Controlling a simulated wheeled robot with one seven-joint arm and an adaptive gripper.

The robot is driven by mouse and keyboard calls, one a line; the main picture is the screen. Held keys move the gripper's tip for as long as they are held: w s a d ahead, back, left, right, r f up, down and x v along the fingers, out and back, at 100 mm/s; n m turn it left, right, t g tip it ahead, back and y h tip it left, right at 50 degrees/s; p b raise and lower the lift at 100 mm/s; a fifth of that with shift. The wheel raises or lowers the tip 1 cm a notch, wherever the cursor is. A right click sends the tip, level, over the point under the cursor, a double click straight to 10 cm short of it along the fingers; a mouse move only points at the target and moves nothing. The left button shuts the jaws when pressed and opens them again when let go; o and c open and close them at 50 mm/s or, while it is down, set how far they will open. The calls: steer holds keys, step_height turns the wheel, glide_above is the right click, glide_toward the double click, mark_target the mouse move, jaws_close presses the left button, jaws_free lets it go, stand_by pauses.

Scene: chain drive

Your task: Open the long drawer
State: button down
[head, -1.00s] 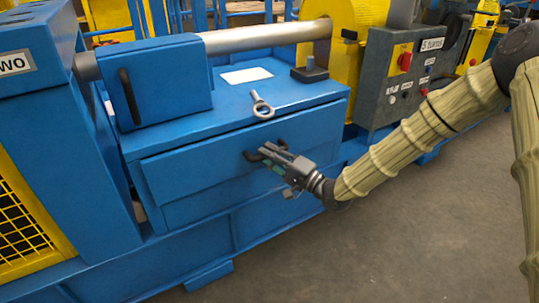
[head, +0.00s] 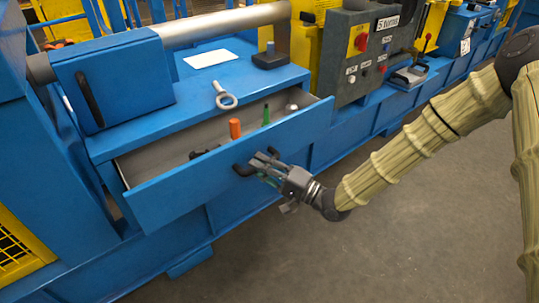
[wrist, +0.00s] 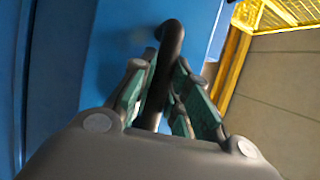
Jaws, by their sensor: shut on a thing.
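The long blue drawer (head: 220,173) stands pulled part way out of the blue machine cabinet in the head view. Inside it I see an orange-topped item (head: 235,128), a green pointed item (head: 266,115) and some dark things at the left. My gripper (head: 262,164) is at the drawer front, shut on its black handle (head: 243,170). In the wrist view the handle (wrist: 170,45) runs between the two green-padded fingers (wrist: 160,95). The fingers hide part of the handle.
An eye bolt (head: 224,95) and a white sheet (head: 210,58) lie on the cabinet top above the drawer. A grey control box (head: 365,50) with buttons stands to the right. The grey floor in front is clear.

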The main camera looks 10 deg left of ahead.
steer(key=shift+s+d, duration=0.25)
steer(key=shift+d, duration=0.05)
steer(key=c, duration=1.4)
jaws_free()
steer(key=shift+o, duration=0.2)
steer(key=v, duration=1.2)
steer(key=shift+f, duration=0.15)
